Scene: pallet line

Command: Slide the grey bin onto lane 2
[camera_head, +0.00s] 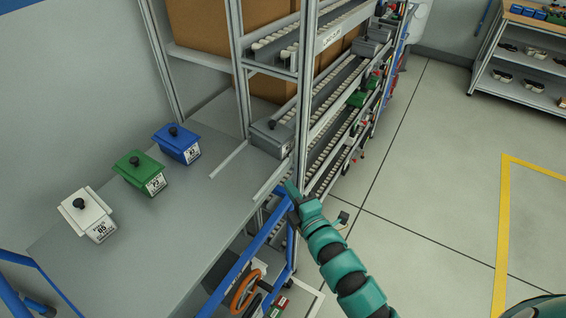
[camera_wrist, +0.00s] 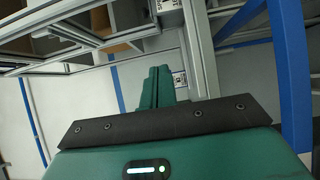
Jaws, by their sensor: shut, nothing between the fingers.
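The grey bin (camera_head: 272,136), with a dark knob on its lid, sits at the mouth of a roller lane (camera_head: 328,128) in the rack, at the far end of the grey table (camera_head: 190,225). A rack post partly hides that lane, and I cannot read a number on it. My gripper (camera_head: 291,188) is just below and right of the bin, by the table's right edge, apart from the bin. Its green fingers show together and empty in the wrist view (camera_wrist: 160,84).
Blue (camera_head: 177,144), green (camera_head: 139,173) and white (camera_head: 87,215) bins stand on the table's left side. Two guide strips (camera_head: 229,160) lead to the lane. A blue frame (camera_head: 238,268) stands below the table edge near my arm. Open floor (camera_head: 430,190) lies to the right.

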